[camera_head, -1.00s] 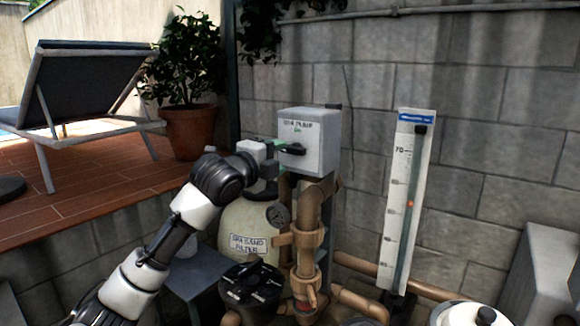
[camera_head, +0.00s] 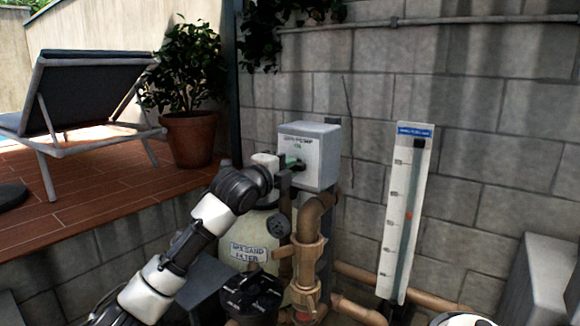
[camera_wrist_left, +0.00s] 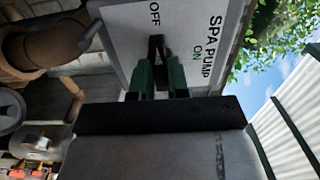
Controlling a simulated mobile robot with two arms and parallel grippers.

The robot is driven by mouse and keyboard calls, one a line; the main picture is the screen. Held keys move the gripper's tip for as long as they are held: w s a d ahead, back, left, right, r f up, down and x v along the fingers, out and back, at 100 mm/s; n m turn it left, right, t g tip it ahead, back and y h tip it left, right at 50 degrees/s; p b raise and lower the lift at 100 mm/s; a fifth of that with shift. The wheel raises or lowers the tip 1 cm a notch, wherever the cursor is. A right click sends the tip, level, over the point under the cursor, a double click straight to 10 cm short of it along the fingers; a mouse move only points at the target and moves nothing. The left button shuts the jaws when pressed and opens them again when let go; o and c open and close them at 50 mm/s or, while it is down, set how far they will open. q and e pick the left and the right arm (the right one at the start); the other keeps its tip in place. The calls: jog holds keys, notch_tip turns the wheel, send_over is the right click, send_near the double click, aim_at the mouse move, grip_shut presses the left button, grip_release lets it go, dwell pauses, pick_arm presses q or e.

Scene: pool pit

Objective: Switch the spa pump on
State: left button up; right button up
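My left gripper (camera_head: 290,162) is at the knob. In the left wrist view, the green fingers (camera_wrist_left: 157,72) lie on both sides of the black knob (camera_wrist_left: 157,45) and appear closed on it. The box face (camera_wrist_left: 190,45) shows the printed words OFF and SPA PUMP ON, turned sideways in this view. The fingers hide part of the knob, so its exact setting is unclear. My right gripper is in neither view.
Below the box stand brown pipes (camera_head: 308,245), a sand filter (camera_head: 255,235) and a black valve top (camera_head: 252,294). A flow gauge (camera_head: 406,210) stands to the right before the block wall (camera_head: 480,100). A potted plant (camera_head: 188,135) and lounger (camera_head: 85,90) are on the deck.

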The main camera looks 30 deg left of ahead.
pick_arm(q)
grip_shut()
